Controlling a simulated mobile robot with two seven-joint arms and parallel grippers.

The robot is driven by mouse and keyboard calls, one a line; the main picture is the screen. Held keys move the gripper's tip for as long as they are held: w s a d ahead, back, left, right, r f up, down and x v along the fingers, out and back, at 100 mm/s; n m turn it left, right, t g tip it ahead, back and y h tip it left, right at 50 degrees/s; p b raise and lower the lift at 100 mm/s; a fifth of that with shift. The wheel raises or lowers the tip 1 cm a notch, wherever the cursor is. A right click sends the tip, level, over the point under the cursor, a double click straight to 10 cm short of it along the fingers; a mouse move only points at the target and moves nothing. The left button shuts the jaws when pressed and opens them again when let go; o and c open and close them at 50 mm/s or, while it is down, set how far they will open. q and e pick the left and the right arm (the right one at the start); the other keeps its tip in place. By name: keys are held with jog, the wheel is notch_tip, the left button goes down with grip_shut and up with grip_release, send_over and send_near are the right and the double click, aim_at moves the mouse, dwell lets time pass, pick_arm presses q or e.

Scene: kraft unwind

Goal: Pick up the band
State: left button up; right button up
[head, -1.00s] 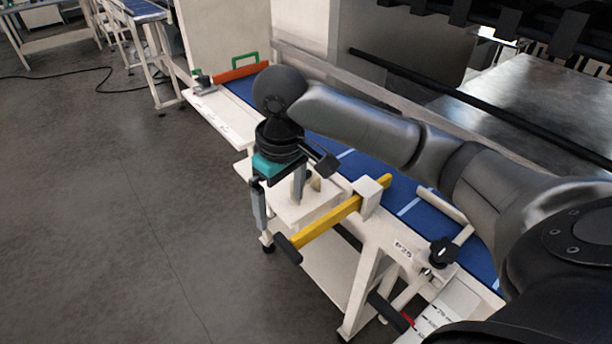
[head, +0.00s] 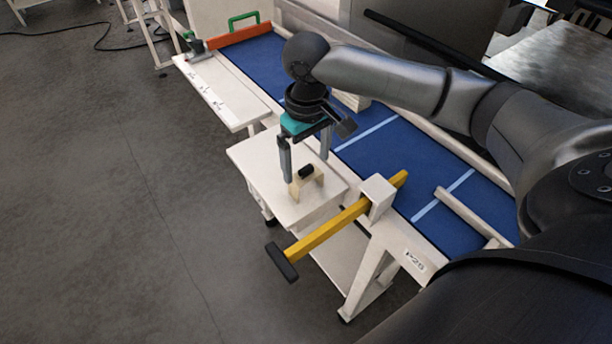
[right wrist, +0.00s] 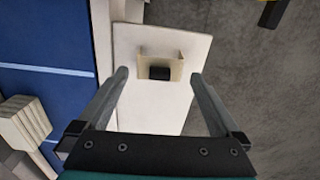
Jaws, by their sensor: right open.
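A small cream U-shaped piece (head: 307,182) with a short black piece (head: 306,170) stands on a white side shelf (head: 262,163). It looks like the band, but I cannot tell for sure. In the right wrist view, the cream piece (right wrist: 144,70) and black piece (right wrist: 159,73) show between the fingers. My right gripper (head: 306,168) is open above the shelf, with its two grey fingers pointing down. In the right wrist view, the right gripper (right wrist: 159,77) holds nothing. My left gripper is out of view.
A yellow bar (head: 330,228) with a black handle passes through a white block (head: 376,196) beside the shelf. A blue table surface (head: 385,150) runs behind. An orange bar (head: 240,34) with a green handle is at the far end.

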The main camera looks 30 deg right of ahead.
aim_at(306, 168)
jog(key=shift+f, duration=0.6)
notch_tip(306, 168, down, 4)
jog(key=shift+w+r, duration=0.15)
jog(key=shift+r, duration=0.05)
jog(key=shift+f, duration=0.45)
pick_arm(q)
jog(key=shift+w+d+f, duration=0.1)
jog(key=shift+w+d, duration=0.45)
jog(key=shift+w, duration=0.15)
pick_arm(e)
jog(key=c, duration=0.9)
jog(key=shift+o, duration=0.2)
